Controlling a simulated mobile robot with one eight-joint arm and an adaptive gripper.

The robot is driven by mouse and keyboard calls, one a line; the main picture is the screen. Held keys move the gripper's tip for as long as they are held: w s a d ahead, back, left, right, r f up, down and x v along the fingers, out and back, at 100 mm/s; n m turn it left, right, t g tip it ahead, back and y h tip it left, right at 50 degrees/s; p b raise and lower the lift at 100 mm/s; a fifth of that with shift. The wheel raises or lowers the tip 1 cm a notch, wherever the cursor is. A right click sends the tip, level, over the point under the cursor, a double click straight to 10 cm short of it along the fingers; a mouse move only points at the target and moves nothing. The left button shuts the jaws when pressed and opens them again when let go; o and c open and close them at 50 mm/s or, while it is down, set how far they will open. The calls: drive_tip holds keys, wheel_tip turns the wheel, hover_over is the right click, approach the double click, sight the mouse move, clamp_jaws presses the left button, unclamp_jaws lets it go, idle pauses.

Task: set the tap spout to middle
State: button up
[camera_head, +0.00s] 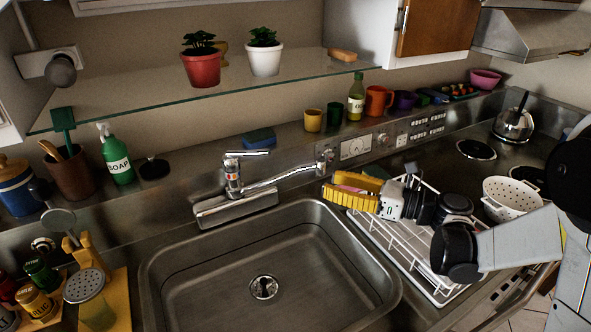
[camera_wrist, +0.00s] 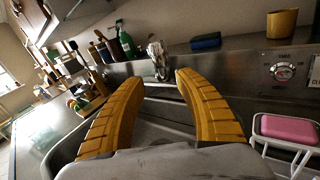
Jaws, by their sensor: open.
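The chrome tap (camera_head: 233,178) stands on a base plate behind the sink. Its spout (camera_head: 280,180) is swung to the right in the head view, running along the back rim with its tip beyond the basin's middle. My gripper (camera_head: 343,182) is to the right of the spout tip, with its yellow fingers apart and nothing held. In the wrist view the tap (camera_wrist: 158,60) shows straight ahead, between and beyond the open fingers of my gripper (camera_wrist: 153,79). The fingers look apart from the spout. The exact gap to its tip is unclear.
The sink basin (camera_head: 262,287) is empty. A blue sponge (camera_head: 259,138), soap bottle (camera_head: 117,158) and cups line the back ledge. A glass shelf (camera_head: 130,104) with pots hangs above.

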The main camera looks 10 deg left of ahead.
sight(292, 172)
drive_tip(key=b+x, duration=0.2)
drive_tip(key=x, duration=0.8)
drive_tip(key=shift+w+a+r+b, duration=0.15)
drive_tip(key=shift+a+b, duration=0.2)
drive_tip(key=shift+a, duration=0.05)
clamp_jaws()
